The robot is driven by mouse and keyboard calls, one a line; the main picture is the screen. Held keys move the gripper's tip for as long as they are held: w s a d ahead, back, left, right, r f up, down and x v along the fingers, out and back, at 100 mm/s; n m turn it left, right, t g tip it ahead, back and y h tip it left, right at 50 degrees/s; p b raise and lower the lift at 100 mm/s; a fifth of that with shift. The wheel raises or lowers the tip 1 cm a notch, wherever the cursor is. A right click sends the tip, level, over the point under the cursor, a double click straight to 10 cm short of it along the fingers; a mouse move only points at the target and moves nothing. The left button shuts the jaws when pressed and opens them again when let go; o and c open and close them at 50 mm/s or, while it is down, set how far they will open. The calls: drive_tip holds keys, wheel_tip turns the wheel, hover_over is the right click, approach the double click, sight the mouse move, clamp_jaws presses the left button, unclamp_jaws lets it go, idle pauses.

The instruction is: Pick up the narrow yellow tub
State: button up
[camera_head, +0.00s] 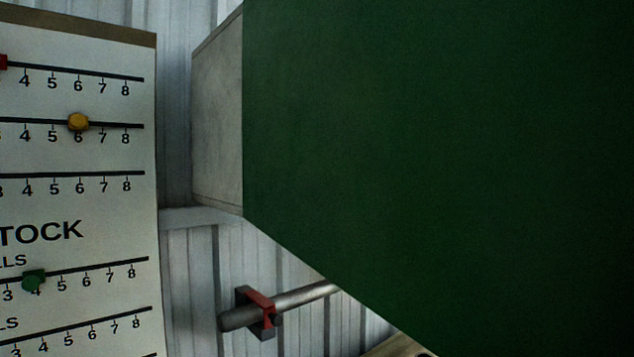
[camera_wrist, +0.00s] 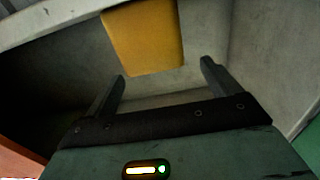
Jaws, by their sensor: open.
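The yellow tub (camera_wrist: 144,40) shows in the wrist view at the top middle, inside a grey box-like compartment. Its upper part is cut off by the frame edge and a pale rim. My gripper (camera_wrist: 163,70) is open, with one dark finger on each side below the tub. The fingertips lie near the tub's lower edge in the picture, and nothing is between them. I cannot tell how far the tub is from the fingertips. Neither the tub nor my gripper shows in the head view.
Grey compartment walls (camera_wrist: 270,50) surround my gripper. In the head view a large green panel (camera_head: 440,150) fills the right side. A stock board (camera_head: 80,200) with sliding markers hangs at the left. A metal bar with a red clamp (camera_head: 262,312) sits below.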

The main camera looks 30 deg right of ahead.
drive_tip(key=shift+w+a+f+p, duration=0.15)
drive_tip(key=shift+w+p, duration=0.2)
drive_tip(key=shift+w, duration=0.7)
drive_tip(key=shift+w+a+f+p, duration=0.15)
drive_tip(key=shift+w+p, duration=0.2)
drive_tip(key=shift+w, duration=0.65)
drive_tip(key=shift+w+a+f+p, duration=0.15)
drive_tip(key=shift+w+p, duration=0.2)
drive_tip(key=shift+w, duration=0.7)
drive_tip(key=shift+d, duration=0.1)
drive_tip(key=c, duration=1.1)
